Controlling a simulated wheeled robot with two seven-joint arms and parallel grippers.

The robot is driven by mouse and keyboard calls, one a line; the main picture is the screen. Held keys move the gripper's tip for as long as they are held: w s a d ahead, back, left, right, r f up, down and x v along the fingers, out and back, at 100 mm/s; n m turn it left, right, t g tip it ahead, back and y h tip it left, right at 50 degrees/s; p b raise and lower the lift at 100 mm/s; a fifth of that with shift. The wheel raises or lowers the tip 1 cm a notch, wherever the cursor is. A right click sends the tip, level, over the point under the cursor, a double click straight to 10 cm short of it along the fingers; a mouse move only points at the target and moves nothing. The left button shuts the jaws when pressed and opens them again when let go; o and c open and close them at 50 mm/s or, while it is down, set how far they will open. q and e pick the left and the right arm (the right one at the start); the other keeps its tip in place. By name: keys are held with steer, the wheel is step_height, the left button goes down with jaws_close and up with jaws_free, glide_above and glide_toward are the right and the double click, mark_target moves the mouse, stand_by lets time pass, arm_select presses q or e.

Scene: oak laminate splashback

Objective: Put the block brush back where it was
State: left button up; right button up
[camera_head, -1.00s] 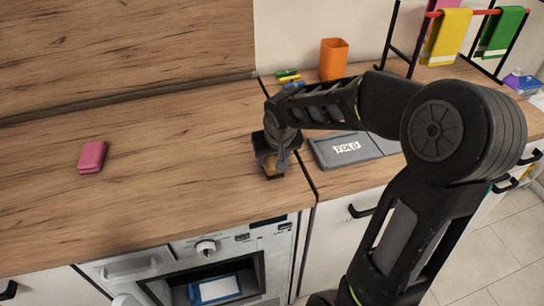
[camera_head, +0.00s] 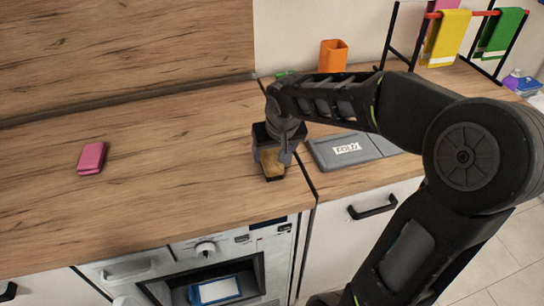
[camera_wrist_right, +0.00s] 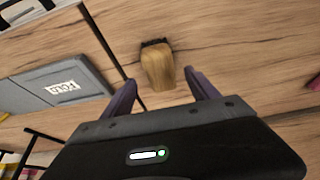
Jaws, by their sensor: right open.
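The block brush (camera_head: 272,164) has a pale wooden block and dark bristles. It is on the wood worktop near the front edge, just left of the seam between the counters. My right gripper (camera_head: 277,152) is over it and partly hides it. In the right wrist view the brush (camera_wrist_right: 158,68) shows between and just beyond the two open fingertips of my right gripper (camera_wrist_right: 160,77), with a gap to each finger. My left gripper is not in view.
A pink block (camera_head: 91,158) lies on the clear left worktop. Right of the seam are a grey folder-like mat (camera_head: 335,155) and an orange cup (camera_head: 333,56). A towel rack (camera_head: 470,12) stands at the back right. An oven (camera_head: 215,275) is below the front edge.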

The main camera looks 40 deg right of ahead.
steer(key=v, duration=0.7)
steer(key=shift+r, duration=0.25)
steer(key=shift+s, duration=0.1)
